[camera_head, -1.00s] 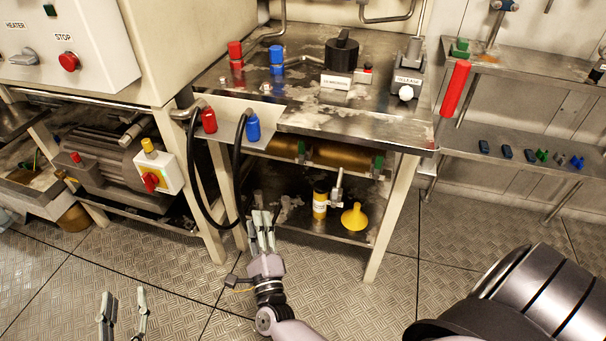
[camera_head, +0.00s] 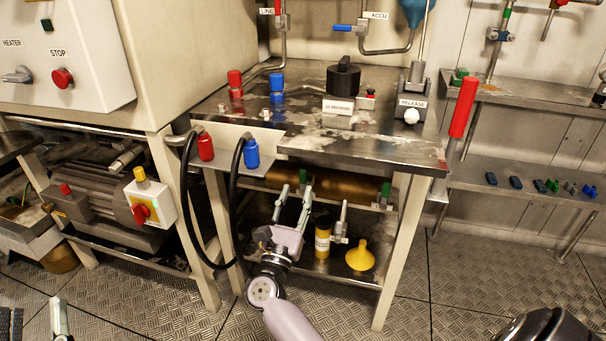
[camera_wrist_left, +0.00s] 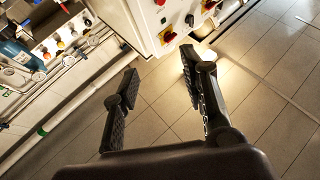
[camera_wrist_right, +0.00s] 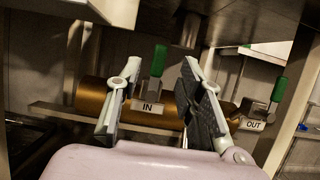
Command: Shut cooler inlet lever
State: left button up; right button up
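The cooler is a brass cylinder (camera_wrist_right: 92,97) lying under the workbench, also in the head view (camera_head: 335,187). Its inlet lever (camera_wrist_right: 159,60) has a green handle that stands upright above the "IN" label (camera_wrist_right: 148,107). The outlet lever (camera_wrist_right: 278,90), also green, tilts slightly above the "OUT" label (camera_wrist_right: 252,124). My right gripper (camera_head: 294,193) is open in front of the cooler. In the right wrist view the inlet handle shows between its spread fingers, beyond the tips; contact is not evident. My left gripper (camera_wrist_left: 158,72) is open and empty, away from the bench, at the head view's lower left.
The steel bench top (camera_head: 310,125) overhangs the cooler. Black hoses (camera_head: 184,210) hang left of my right gripper. A yellow bottle (camera_head: 322,240) and yellow funnel (camera_head: 360,256) stand on the lower shelf. A bench leg (camera_head: 398,250) stands to the right.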

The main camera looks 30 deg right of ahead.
aim_at(302, 176)
jog(key=x, duration=0.7)
jog(key=shift+c, duration=0.5)
grip_shut()
dwell(0.3)
